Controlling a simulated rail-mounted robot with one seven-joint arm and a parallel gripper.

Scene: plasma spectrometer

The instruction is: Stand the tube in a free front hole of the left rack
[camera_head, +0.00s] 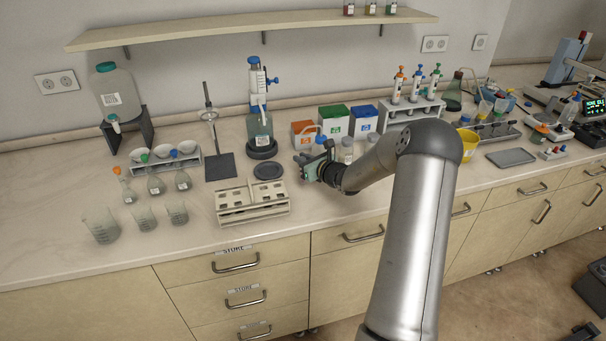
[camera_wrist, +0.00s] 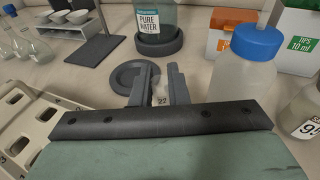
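A pale rack unit (camera_head: 252,211) stands near the counter's front edge, with two holed blocks side by side. Part of it shows at the left of the wrist view (camera_wrist: 40,125), with numbers by its holes. I cannot make out a tube in either view. My gripper (camera_head: 299,158) is to the right of and behind the rack, above the counter. In the wrist view its two dark fingers (camera_wrist: 158,84) stand apart. A small pale patch marked 22 shows low between them; I cannot tell what it belongs to.
A dark round disc (camera_head: 269,171) lies behind the rack, near the pure-water dispenser (camera_head: 259,127). A blue-capped bottle (camera_wrist: 245,65) stands close to the right of my fingers. Beakers (camera_head: 102,226) and flasks (camera_head: 155,184) stand left of the rack. Boxes (camera_head: 333,121) are behind my gripper.

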